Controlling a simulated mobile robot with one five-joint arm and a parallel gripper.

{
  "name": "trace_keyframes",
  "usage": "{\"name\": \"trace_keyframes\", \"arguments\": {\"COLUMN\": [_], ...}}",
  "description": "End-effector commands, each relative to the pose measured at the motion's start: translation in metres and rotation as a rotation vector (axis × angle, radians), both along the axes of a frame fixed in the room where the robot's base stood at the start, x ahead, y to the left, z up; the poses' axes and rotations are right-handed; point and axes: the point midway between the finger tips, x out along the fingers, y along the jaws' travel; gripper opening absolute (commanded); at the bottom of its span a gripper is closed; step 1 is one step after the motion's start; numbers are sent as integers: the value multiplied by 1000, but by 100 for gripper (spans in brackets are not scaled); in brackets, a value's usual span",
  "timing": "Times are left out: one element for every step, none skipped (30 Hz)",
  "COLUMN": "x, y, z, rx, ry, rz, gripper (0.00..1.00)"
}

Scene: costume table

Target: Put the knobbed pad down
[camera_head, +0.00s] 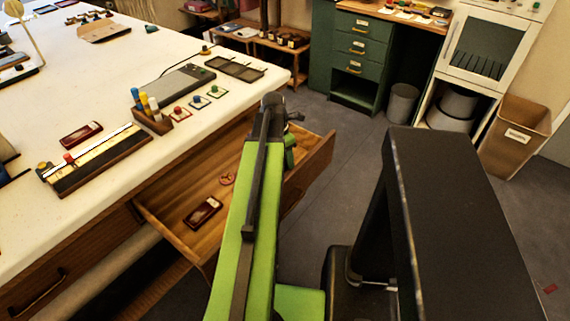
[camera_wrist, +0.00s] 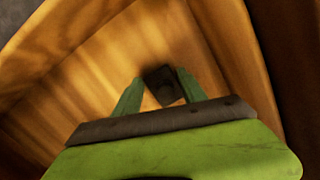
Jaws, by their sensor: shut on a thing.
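My gripper (camera_wrist: 162,78) is shut on a small dark square thing (camera_wrist: 164,86), which I take to be the knobbed pad. It sits between the two green fingertips in the wrist view, above the wooden floor of the open drawer (camera_head: 172,221). Whether the pad touches the drawer floor I cannot tell. In the head view my gripper (camera_head: 290,151) is at the right part of the drawer, mostly behind my green arm, and the pad is hidden there. Small pads with coloured knobs (camera_head: 197,101) stand on the white table (camera_head: 105,95).
The drawer also holds a dark red case (camera_head: 203,212) and a small reddish ring (camera_head: 227,179). Its middle floor is bare. On the table are a rack of coloured pegs (camera_head: 152,117) and a long board (camera_head: 97,159). A bin (camera_head: 515,135) stands far right.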

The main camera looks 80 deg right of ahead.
Motion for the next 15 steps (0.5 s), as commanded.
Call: {"name": "trace_keyframes", "arguments": {"x": [0,0,0,0,0,0,0,0,0,0,1,1,1,1,1], "y": [0,0,0,0,0,0,0,0,0,0,0,0,0,0,0], "z": [-1,0,1,1,1,1,0,-1,-3,-4,-2,-2,-2,-2,-2], "rx": [0,0,0,0,0,0,0,0,0,0,0,0,0,0,0], "ry": [0,0,0,0,0,0,0,0,0,0,0,0,0,0,0], "rz": [0,0,0,0,0,0,1,1,1,1,1,1,1,1,1], "gripper": [5,5,5,5,5,5,5,5,5,5,53,58,62,66,71]}}
